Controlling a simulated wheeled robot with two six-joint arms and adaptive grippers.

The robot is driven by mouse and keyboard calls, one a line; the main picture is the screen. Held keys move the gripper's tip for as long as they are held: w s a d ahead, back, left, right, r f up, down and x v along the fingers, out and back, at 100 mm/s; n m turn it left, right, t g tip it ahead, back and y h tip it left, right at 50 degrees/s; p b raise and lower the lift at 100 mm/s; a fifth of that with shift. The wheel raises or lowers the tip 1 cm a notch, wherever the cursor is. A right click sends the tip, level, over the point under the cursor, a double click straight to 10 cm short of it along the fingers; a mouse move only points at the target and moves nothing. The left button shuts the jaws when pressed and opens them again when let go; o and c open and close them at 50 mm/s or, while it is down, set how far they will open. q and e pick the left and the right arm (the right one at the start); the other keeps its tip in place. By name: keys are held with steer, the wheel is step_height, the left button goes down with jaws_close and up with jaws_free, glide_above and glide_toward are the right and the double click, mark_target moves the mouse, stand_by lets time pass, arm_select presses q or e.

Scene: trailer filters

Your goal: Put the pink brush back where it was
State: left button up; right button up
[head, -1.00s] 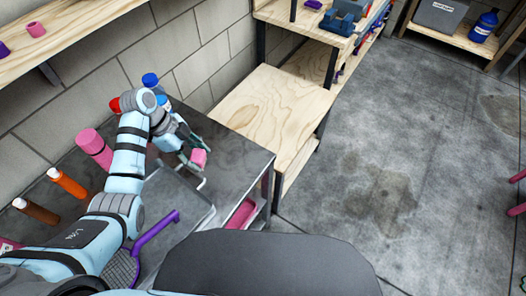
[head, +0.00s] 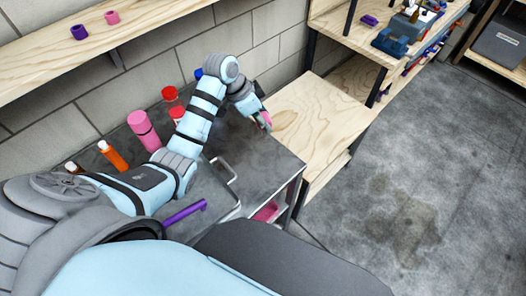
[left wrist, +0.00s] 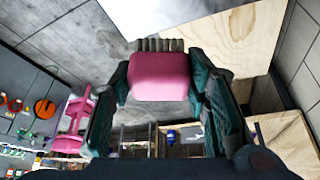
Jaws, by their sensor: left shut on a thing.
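My left gripper (head: 262,120) is shut on the pink brush (left wrist: 160,77). In the left wrist view the pink block sits between the two dark green fingers, with dark bristles on its far side. In the head view the gripper holds it near the far right edge of the grey metal worktop (head: 240,150), beside the lower plywood bench (head: 312,112). The brush is mostly hidden there by the gripper. My right gripper is not in view.
A pink bottle (head: 143,128), red-capped containers (head: 171,97) and an orange bottle (head: 112,157) stand along the wall. A purple-handled tool (head: 185,213) lies at the front. A wall shelf (head: 90,55) holds small purple and pink rings. The lower plywood bench is clear.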

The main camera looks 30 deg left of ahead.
arm_select(q)
step_height(320, 180, down, 17)
steer(key=b, duration=0.2)
steer(key=shift+r+b, duration=0.15)
steer(key=shift+b, duration=0.2)
steer(key=o, duration=1.1)
steer(key=shift+r, duration=0.25)
steer(key=p+v, duration=0.3)
steer(key=v, duration=0.8)
steer(key=shift+s+a+r, duration=0.1)
steer(key=shift+s+r, duration=0.05)
steer(key=shift+r, duration=0.15)
